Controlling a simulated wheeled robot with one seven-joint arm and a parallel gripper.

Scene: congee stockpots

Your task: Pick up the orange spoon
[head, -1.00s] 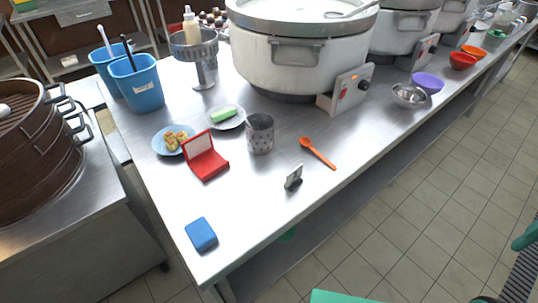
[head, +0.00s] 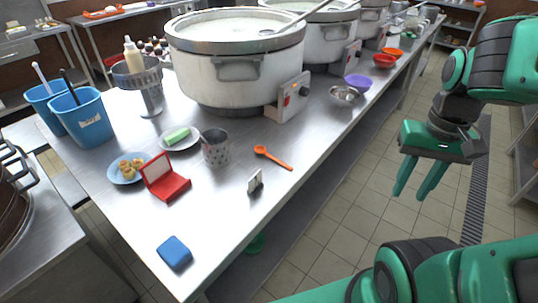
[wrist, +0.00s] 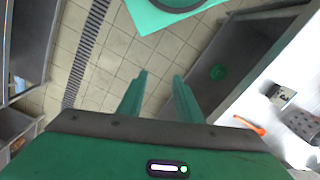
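The orange spoon (head: 273,158) lies flat on the steel table near its front edge, to the right of the perforated steel cup. It also shows in the wrist view (wrist: 249,126), at the right on the table. My gripper (head: 418,193) is held in the air over the floor, to the right of the table and well apart from the spoon. Its two green fingers (wrist: 159,76) point down, spread apart, with nothing between them.
Near the spoon are a perforated cup (head: 215,147), a small card holder (head: 255,182), a red open case (head: 165,178) and a blue block (head: 174,252). A large rice cooker (head: 235,67) stands behind. A steel bowl (head: 345,95) is to the right.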

